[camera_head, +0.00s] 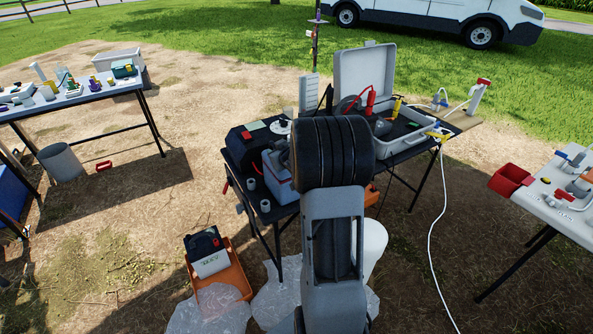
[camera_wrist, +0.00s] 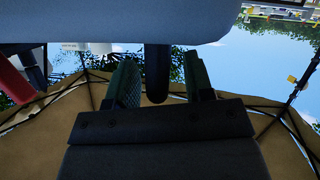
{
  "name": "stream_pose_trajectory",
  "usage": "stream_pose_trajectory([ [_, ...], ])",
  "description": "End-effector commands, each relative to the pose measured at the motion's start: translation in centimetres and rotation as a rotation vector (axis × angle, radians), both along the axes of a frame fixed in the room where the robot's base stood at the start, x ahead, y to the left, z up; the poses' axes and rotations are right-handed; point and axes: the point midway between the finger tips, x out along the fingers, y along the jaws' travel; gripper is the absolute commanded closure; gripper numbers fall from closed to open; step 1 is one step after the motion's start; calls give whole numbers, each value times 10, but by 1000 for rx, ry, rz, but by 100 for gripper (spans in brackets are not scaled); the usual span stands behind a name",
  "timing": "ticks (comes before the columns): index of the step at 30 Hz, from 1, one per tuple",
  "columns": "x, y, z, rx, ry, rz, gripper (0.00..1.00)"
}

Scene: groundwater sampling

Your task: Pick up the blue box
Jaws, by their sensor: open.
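A box with pale blue sides and a whitish top (camera_head: 278,181) stands on the dark middle table in the head view, just left of my arm, which hides part of it. A deeper blue thing (camera_head: 12,196) shows at the left edge, partly cut off; I cannot tell whether it is a box. In the wrist view my gripper (camera_wrist: 160,75) has its two green fingers apart, with no object seen held between them. My arm hides the gripper in the head view, so its distance from the pale blue box cannot be told.
The middle table (camera_head: 264,216) also holds a black case (camera_head: 243,146) and an open grey case (camera_head: 362,80). An orange crate (camera_head: 222,287) and clear plastic bags (camera_head: 277,300) lie on the ground below. A red bin (camera_head: 510,179) hangs at the right table. Bare ground lies left of the middle table.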

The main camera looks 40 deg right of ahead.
Motion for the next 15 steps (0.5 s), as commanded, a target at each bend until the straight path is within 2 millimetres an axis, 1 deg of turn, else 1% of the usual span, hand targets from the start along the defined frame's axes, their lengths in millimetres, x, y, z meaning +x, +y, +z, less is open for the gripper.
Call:
stream_pose_trajectory([
  [1, 0, 0, 0, 0, 0, 0, 52],
  [2, 0, 0, 0, 0, 0, 0, 55],
  [15, 0, 0, 0, -1, -1, 1, 97],
])
